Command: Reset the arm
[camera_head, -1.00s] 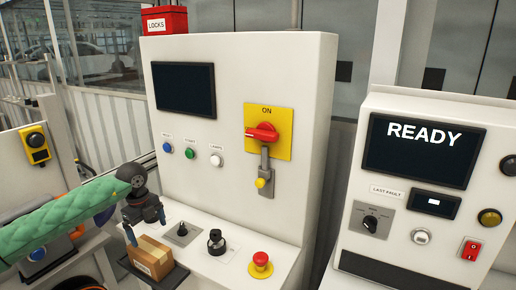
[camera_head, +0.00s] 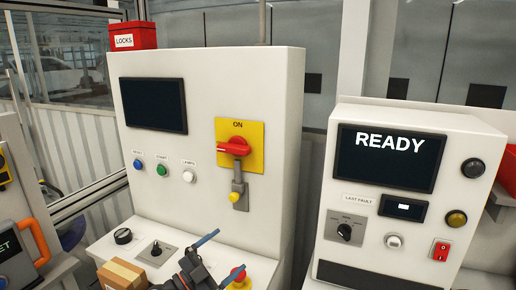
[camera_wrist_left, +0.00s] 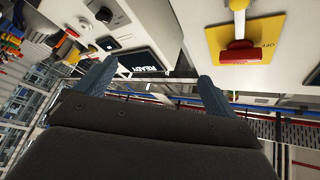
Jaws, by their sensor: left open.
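My left gripper (camera_head: 206,258) is at the bottom middle of the head view, in front of the lower desk of the white control cabinet. Its two blue-grey fingers are spread apart with nothing between them; they also show in the left wrist view (camera_wrist_left: 155,78). A red rotary handle (camera_head: 234,147) on a yellow plate marked ON stands on the cabinet's upright panel, above and behind the gripper. It also shows in the left wrist view (camera_wrist_left: 240,54). The right-hand console's screen (camera_head: 390,158) reads READY. My right gripper is not in view.
A cardboard box (camera_head: 122,274) is left of the gripper. A red emergency button (camera_head: 238,273) is partly hidden behind a finger. Black knobs (camera_head: 123,236) (camera_head: 156,249) are on the desk. Blue, green and white buttons (camera_head: 162,170) are on the panel. A red LOCKS box (camera_head: 132,36) sits on top.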

